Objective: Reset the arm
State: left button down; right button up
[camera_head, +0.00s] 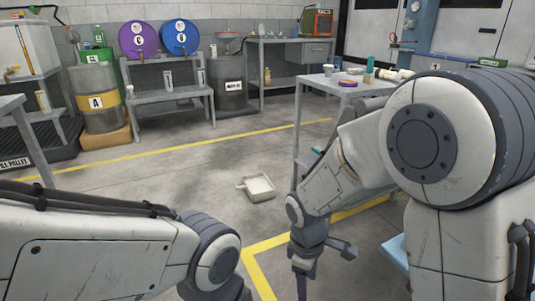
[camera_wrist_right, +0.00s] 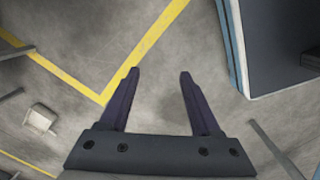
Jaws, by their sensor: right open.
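My right arm comes in from the right in the head view and reaches down in front of a grey table. Its gripper (camera_head: 318,262) hangs low over the floor, right of the yellow floor line's corner. In the right wrist view the gripper (camera_wrist_right: 157,75) has its two dark fingers spread apart, with only bare floor between them. My left arm (camera_head: 100,240) crosses the lower left of the head view. Its gripper is outside the picture.
A grey table (camera_head: 330,82) with small items stands close to my right arm. Purple (camera_head: 139,39) and blue (camera_head: 180,37) drums rest on a rack at the back. The middle floor is mostly clear.

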jog(key=s+a+r+m+y+p, duration=0.1)
jog(key=s+a+r+m, duration=0.1)
jog(key=s+r, duration=0.45)
jog(key=s+a+r+m+y, duration=0.1)
jog(key=s+a+r+m, duration=0.15)
jog(key=s, duration=0.75)
notch_tip(320, 180, up, 39)
jog(key=p, duration=3.8)
jog(key=shift+s+m, duration=0.15)
jog(key=shift+m, duration=0.2)
jog(key=shift+d+f, duration=0.1)
